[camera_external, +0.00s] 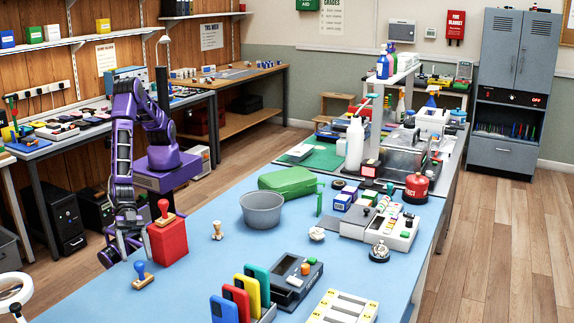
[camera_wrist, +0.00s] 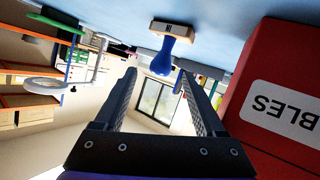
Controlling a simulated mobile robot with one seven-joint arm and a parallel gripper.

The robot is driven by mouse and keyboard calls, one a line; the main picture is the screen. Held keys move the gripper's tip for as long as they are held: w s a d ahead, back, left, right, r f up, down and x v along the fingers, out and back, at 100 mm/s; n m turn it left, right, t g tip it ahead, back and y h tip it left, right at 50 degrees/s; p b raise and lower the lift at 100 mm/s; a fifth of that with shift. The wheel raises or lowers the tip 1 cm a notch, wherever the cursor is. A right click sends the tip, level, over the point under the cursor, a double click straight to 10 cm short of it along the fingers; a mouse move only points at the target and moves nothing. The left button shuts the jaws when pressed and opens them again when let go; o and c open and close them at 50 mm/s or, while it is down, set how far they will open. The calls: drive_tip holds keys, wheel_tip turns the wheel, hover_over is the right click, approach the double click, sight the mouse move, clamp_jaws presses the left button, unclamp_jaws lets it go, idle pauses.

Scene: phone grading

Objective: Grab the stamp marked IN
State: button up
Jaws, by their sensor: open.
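A stamp with a blue handle and wooden base (camera_external: 142,276) stands on the blue table near its left edge. It also shows in the wrist view (camera_wrist: 165,57), upside down, ahead of the fingertips. A stamp with a red handle (camera_external: 164,210) stands on a red box (camera_external: 168,241). A third stamp with a pale handle (camera_external: 217,231) stands to the right of the box.
The red box (camera_wrist: 285,95) stands close at the right in the wrist view, with a white label. On the blue table (camera_external: 190,285) are a grey bowl (camera_external: 262,209), a green case (camera_external: 288,181) and a rack of coloured phones (camera_external: 252,290).

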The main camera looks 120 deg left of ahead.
sight(141, 273)
drive_tip(key=x, duration=0.5)
drive_tip(key=shift+f, duration=0.15)
drive_tip(key=shift+a, duration=0.1)
clamp_jaws()
